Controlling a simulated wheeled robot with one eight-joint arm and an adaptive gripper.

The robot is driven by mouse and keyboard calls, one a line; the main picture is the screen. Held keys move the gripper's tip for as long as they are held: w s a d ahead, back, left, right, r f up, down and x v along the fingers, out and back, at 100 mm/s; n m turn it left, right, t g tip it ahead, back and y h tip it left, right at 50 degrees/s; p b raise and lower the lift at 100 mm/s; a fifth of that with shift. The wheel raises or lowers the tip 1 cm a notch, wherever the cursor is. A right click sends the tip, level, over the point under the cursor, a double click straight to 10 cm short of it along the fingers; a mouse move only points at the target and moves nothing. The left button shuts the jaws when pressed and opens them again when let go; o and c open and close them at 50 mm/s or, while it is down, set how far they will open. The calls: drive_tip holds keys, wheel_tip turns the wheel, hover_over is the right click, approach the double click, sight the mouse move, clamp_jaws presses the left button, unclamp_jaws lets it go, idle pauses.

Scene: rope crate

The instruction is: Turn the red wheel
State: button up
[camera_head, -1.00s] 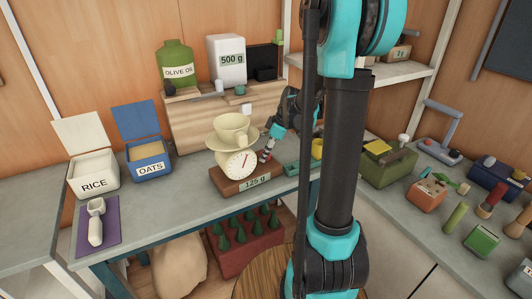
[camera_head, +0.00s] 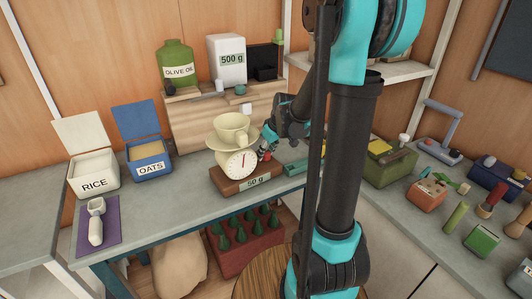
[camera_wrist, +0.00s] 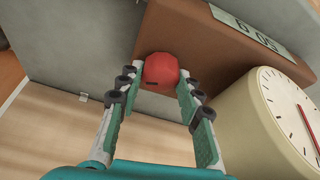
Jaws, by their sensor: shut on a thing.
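The red wheel (camera_wrist: 161,70) is a rounded red knob on the side of the brown scale base (camera_wrist: 195,32) in the wrist view. My gripper (camera_wrist: 158,82) has its fingers on both sides of the wheel and is shut on it. In the head view my gripper (camera_head: 267,150) reaches to the right side of the kitchen scale, where only a bit of red shows between the fingers.
Open rice (camera_head: 93,172) and oats (camera_head: 150,157) boxes stand left of the scale. A wooden shelf unit (camera_head: 190,125) stands behind with an olive oil bottle (camera_head: 175,62) and a 500 g canister (camera_head: 227,62). A green box (camera_head: 388,167) is to the right.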

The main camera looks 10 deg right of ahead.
idle(0.3)
drive_tip(key=o, duration=1.2)
drive_tip(key=shift+c, duration=0.2)
drive_tip(key=shift+r, duration=0.1)
drive_tip(key=v, duration=1.2)
